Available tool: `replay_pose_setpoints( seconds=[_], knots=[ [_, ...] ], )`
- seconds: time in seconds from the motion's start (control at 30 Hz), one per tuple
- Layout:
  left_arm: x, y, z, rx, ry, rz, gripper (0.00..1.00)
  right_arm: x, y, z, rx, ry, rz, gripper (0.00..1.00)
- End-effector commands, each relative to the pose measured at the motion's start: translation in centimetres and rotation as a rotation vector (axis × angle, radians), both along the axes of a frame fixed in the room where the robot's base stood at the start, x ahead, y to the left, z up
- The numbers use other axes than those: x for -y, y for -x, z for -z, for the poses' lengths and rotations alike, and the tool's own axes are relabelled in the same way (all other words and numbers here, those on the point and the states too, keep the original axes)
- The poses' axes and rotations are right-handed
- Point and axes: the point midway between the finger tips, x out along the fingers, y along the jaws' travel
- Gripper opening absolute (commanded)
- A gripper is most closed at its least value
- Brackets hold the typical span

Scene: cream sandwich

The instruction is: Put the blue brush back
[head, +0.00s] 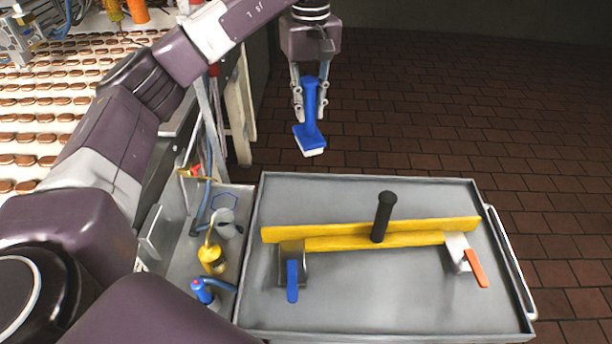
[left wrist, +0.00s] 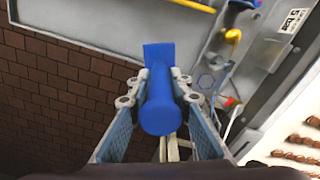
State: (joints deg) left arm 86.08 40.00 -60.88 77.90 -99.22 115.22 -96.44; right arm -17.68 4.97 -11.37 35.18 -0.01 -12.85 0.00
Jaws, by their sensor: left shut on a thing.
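My left gripper (head: 311,101) is shut on the handle of the blue brush (head: 307,132). The brush hangs with its handle up and its head with pale bristles at the bottom, slightly tilted. It is in the air beyond the far edge of the grey tray cart (head: 350,317). In the left wrist view, the blue brush (left wrist: 160,105) fills the space between the fingers of the left gripper (left wrist: 158,85). My right gripper is not in view.
On the cart lie a yellow bar (head: 340,243) with a black handle (head: 384,215), a blue-handled tool (head: 292,280) and an orange-handled tool (head: 476,268). A conveyor with biscuits (head: 40,137) stands left.

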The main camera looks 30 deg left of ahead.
Motion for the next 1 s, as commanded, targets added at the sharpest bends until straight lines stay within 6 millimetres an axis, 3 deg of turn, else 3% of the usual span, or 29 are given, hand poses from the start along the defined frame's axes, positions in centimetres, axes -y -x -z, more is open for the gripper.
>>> replay_pose_setpoints(
  seconds=[0.03, 0.3, 0.5, 0.7, 1.0],
  knots=[
    [0.1, 0.1, 1.4, -0.006, 0.003, 0.003, 0.0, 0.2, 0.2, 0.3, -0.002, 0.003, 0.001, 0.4],
    [0.2, 0.2, 7.5, -0.005, 0.003, 0.004, 0.0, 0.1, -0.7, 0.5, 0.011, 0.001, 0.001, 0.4],
    [0.1, 0.2, 12.0, -0.006, 0.0, 0.004, 0.0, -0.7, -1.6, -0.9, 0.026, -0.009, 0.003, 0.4],
    [0.1, 0.1, 14.5, -0.001, 0.001, 0.003, 0.0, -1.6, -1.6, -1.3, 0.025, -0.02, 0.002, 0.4],
    [0.1, 0.1, 17.7, -0.003, 0.002, 0.003, 0.0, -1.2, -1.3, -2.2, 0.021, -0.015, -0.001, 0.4]
  ],
)
